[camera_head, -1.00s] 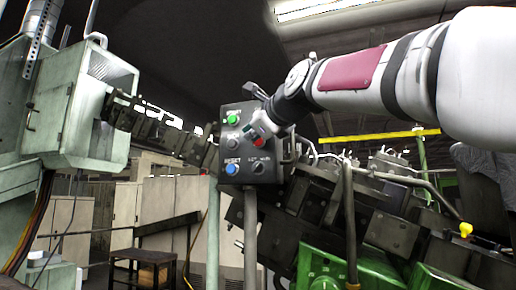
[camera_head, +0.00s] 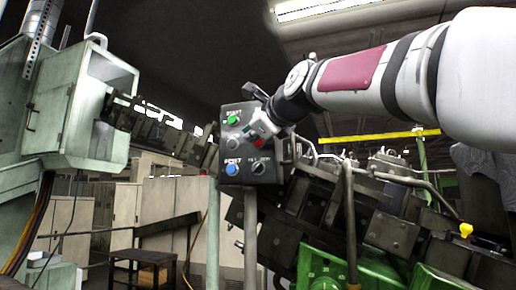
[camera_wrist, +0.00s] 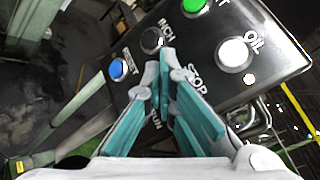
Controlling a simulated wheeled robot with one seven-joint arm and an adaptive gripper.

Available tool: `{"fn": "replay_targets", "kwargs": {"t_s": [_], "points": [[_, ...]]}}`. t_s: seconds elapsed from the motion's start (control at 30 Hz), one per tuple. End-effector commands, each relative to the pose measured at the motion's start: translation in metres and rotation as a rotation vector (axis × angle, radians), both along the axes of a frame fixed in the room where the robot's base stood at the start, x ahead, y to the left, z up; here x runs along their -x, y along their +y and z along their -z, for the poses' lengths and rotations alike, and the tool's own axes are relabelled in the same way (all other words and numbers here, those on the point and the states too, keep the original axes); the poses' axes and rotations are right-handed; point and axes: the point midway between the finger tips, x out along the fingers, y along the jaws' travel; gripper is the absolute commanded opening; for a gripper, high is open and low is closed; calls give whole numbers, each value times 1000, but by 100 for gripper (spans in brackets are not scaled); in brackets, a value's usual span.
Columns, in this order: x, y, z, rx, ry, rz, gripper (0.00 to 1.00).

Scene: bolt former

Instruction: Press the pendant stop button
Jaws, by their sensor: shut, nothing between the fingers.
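The pendant (camera_head: 246,182) is a dark box on a grey post, centre in the head view. It carries a green button, a grey button and a blue button down its left side. A red patch beside my gripper (camera_head: 260,135) seems to be the stop button. In the wrist view the black panel (camera_wrist: 262,88) fills the upper right, and its STOP label (camera_wrist: 197,78) shows just right of the fingers. My gripper (camera_wrist: 164,60) is shut and empty, its teal-padded fingers over the panel. They hide the stop button there; I cannot tell whether they touch it.
The wrist view also shows the blue RESET button (camera_wrist: 117,69), the dark INCH button (camera_wrist: 151,41) and the white OIL lamp (camera_wrist: 234,52) near the fingers. The green machine (camera_head: 330,255) with dark blocks and pipes stands right of the pendant. A pale green cabinet (camera_head: 95,110) stands left.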

Motion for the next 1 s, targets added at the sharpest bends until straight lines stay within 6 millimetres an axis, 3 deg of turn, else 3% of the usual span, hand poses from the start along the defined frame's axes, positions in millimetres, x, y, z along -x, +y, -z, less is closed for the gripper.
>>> {"fn": "replay_targets", "kwargs": {"t_s": [1.0], "points": [[-10, -4, -1, 0, 0, 0, 0]]}}
